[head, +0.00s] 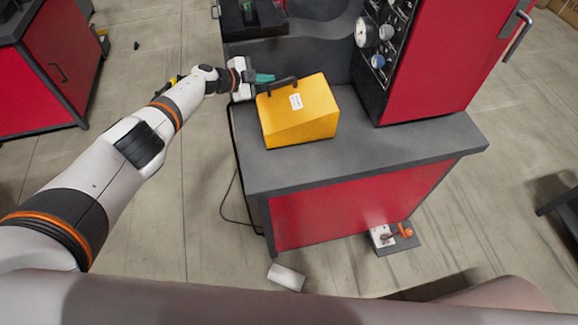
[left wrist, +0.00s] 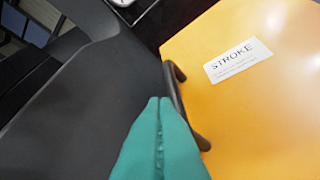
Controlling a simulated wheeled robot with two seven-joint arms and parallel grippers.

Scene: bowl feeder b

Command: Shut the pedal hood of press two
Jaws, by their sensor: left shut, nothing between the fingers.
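A yellow hood (head: 300,115) with a black bar handle (head: 282,83) and a white label stands on the grey bench top (head: 400,148). Its visible lower edges look down on the bench; what is under it is hidden. In the left wrist view the hood (left wrist: 255,110) fills the right side and its label (left wrist: 238,60) reads STROKE. My left gripper (head: 265,78) is at the handle's left end, its teal fingers shut and empty. In the left wrist view the fingertips overlap the picture of the handle (left wrist: 174,80); I cannot tell whether they touch.
A red cabinet (head: 440,60) with a gauge panel (head: 383,45) rises at the bench's right rear. A small floor box with an orange lever (head: 405,231) sits by the bench's right front. Another red cabinet (head: 65,65) stands far left.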

